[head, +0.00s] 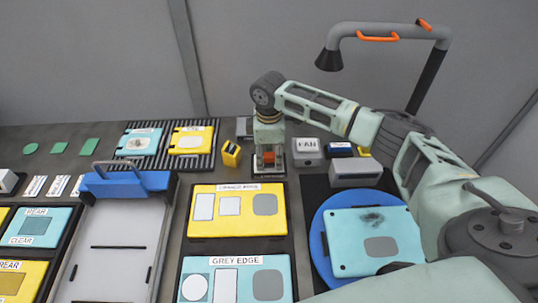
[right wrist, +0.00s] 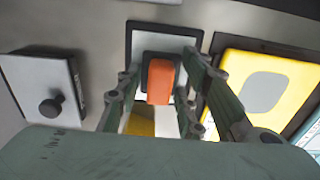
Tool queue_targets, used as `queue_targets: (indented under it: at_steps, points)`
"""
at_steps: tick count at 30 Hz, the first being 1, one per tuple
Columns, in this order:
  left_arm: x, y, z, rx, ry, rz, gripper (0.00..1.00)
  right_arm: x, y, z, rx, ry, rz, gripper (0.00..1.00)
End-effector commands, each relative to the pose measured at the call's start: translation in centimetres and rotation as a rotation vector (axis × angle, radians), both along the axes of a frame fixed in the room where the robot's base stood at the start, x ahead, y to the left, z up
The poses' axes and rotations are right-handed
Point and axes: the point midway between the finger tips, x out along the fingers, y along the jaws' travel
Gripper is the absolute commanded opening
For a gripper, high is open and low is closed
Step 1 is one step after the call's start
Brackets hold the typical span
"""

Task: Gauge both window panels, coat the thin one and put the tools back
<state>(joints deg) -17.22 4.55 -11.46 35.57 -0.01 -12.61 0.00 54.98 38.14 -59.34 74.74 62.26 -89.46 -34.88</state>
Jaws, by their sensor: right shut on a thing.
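My right gripper (head: 269,163) points down at the back middle of the bench, shut on an orange block (right wrist: 161,80). The block stands in a dark frame on a pale plate (right wrist: 190,32); whether it is lifted is unclear. A teal window panel (head: 350,258) with a grey window and a black smudge lies on a blue round plate (head: 318,240). A teal panel (head: 139,142) and a yellow panel (head: 190,140) rest on a slatted black rack at the back left. A small yellow tool (head: 231,153) stands left of my right gripper. My left gripper is out of view.
A yellow board (head: 237,228) and a teal board marked GREY EDGE (head: 240,262) lie mid-bench. A pale tray (head: 118,222) with a blue end stands left. A FAN box (head: 308,148) and grey box (head: 355,173) stand right of the gripper. A grey hood arm (head: 390,31) rises behind.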

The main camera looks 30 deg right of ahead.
Motion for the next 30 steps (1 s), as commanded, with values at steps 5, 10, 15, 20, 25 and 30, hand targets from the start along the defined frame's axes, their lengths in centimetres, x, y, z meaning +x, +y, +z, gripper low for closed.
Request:
queue_targets:
  at_steps: [5,10,15,20,25,30]
  points:
    - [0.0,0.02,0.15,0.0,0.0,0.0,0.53,0.02,0.01,0.04,0.001,0.0,0.0,0.14]
    - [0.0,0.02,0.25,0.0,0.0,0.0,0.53,0.01,0.0,0.01,0.0,0.0,0.0,0.14]
    - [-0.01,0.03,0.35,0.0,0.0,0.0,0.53,0.01,0.0,-0.01,0.0,0.0,0.0,0.14]
    - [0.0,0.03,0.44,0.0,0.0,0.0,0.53,0.01,0.0,-0.03,0.0,0.0,0.0,0.14]
    - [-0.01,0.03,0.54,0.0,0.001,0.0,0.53,0.0,-0.01,-0.06,0.0,0.0,0.0,0.14]
    - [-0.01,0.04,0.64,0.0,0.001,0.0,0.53,-0.03,-0.01,-0.1,-0.001,0.0,0.0,0.14]
